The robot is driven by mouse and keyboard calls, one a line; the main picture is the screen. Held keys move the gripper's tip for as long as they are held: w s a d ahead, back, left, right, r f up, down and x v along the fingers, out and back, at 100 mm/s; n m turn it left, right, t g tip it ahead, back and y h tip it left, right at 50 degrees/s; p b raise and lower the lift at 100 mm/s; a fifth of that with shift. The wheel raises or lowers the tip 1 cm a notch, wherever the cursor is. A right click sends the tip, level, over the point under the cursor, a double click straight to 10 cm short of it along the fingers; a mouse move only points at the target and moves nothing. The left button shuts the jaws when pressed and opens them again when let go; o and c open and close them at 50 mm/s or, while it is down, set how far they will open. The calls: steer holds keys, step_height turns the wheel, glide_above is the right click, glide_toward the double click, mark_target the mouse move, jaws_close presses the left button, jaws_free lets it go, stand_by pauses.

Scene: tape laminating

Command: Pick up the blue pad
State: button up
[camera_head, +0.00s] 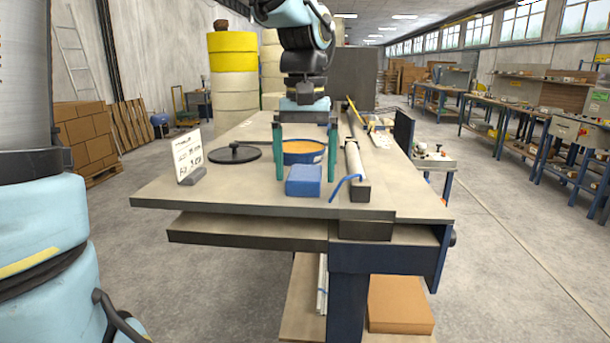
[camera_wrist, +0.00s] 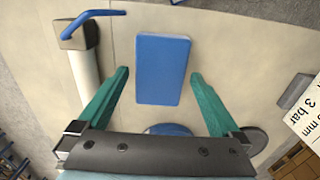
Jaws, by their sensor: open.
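The blue pad (camera_head: 304,181) is a small rectangular block lying on the grey table (camera_head: 240,198) near its front edge. In the wrist view the blue pad (camera_wrist: 163,69) lies ahead of and between the fingertips, nothing touching it. My gripper (camera_head: 305,178) is open and empty, with its two green fingers pointing down behind the pad's left and right sides. In the wrist view my gripper (camera_wrist: 160,75) shows the fingers spread wider than the pad.
A blue tub with orange contents (camera_head: 303,152) stands behind the pad. A black round lid (camera_head: 234,154) and a white sign (camera_head: 188,158) are at left. A pale roller with a blue crank (camera_head: 346,182) is close at right. The front left tabletop is clear.

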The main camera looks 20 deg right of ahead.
mark_target(305, 171)
steer(key=shift+f, duration=0.1)
steer(key=c, duration=1.4)
step_height(305, 171, up, 10)
steer(key=shift+b, duration=0.8)
steer(key=o, duration=0.8)
steer(key=c, duration=0.5)
